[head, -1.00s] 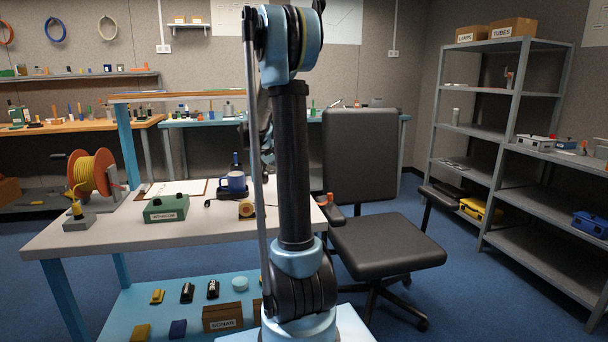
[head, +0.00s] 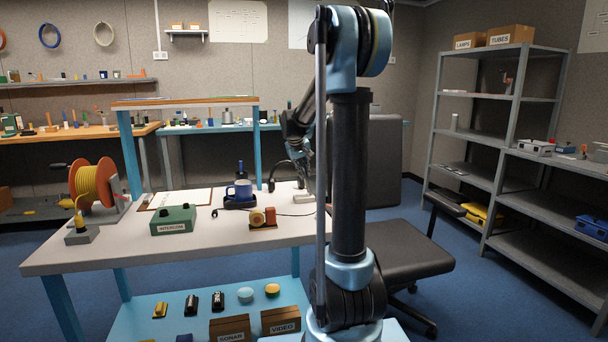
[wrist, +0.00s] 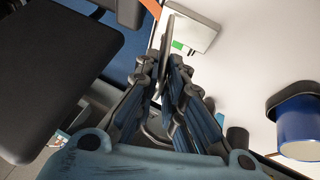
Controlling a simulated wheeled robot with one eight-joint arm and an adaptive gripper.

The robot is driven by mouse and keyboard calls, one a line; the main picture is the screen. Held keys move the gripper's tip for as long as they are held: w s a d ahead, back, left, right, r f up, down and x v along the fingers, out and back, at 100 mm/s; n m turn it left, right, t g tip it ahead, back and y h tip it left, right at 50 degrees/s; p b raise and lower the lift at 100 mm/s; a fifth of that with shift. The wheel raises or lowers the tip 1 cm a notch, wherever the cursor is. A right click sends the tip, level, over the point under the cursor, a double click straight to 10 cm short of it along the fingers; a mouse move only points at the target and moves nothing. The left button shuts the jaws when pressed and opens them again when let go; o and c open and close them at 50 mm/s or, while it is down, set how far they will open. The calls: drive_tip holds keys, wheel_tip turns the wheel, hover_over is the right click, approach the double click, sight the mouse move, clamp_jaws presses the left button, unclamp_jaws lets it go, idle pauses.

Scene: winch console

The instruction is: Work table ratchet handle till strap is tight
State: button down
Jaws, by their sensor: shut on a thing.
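In the wrist view, a thin dark grey lever (wrist: 166,40), apparently the ratchet handle, stands between the fingers of my gripper (wrist: 166,78), which is shut on it. Next to it a pale grey block with a green patch (wrist: 190,26) sits at the edge of the white table top (wrist: 245,60). An orange strap (wrist: 151,7) shows at the top edge of that view; how taut it is I cannot tell.
A black chair (head: 408,255) is close by the table's right end. Grey shelves (head: 515,150) stand at right.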

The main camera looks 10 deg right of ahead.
drive_tip(key=shift+d, duration=0.25)
drive_tip(key=c, duration=1.8)
unclamp_jaws()
drive_tip(key=shift+o, duration=0.2)
drive_tip(key=shift+a+r, duration=0.1)
drive_tip(key=v, duration=1.1)
drive_tip(key=shift+r, duration=0.25)
drive_tip(key=shift+s+a, duration=0.1)
